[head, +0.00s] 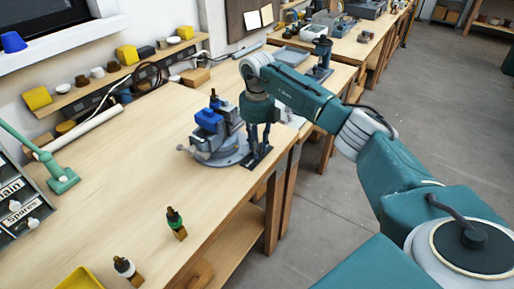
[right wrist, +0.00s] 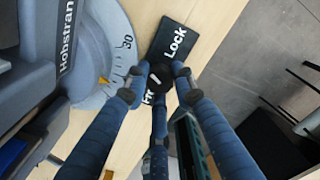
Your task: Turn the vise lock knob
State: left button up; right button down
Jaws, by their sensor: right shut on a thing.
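The vise (head: 220,150), grey with blue jaw covers, stands on its round base near the right edge of the workbench. In the right wrist view its scale disc (right wrist: 115,30) shows the number 30. Beside it lies a black plate (right wrist: 168,32) lettered "Lock", with a second word partly hidden. The black lock knob (right wrist: 159,76) with a white mark sits on this plate. My right gripper (right wrist: 160,84) points down over the plate and is shut on the knob, with fingers on both sides of it. My left gripper is not in view.
Two small bottles (head: 176,222) stand at the front of the workbench (head: 125,170). A green lamp stand (head: 62,180) and a labelled drawer unit (head: 18,205) are at the left. The bench middle is clear. A second bench with a tray (head: 291,56) stands behind.

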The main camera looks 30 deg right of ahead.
jog(key=n+b, duration=0.1)
jog(key=n, duration=0.3)
jog(key=shift+n, duration=0.3)
jog(key=n, duration=0.3)
jog(key=shift+f+n+b, duration=0.1)
jog(key=shift+n+b, duration=0.3)
jog(key=n, duration=0.4)
jog(key=shift+d+b, duration=0.1)
jog(key=shift+b, duration=0.2)
jog(key=shift+n, duration=1.8)
jog(key=c, duration=1.4)
grip_release()
jog(key=shift+c, duration=0.2)
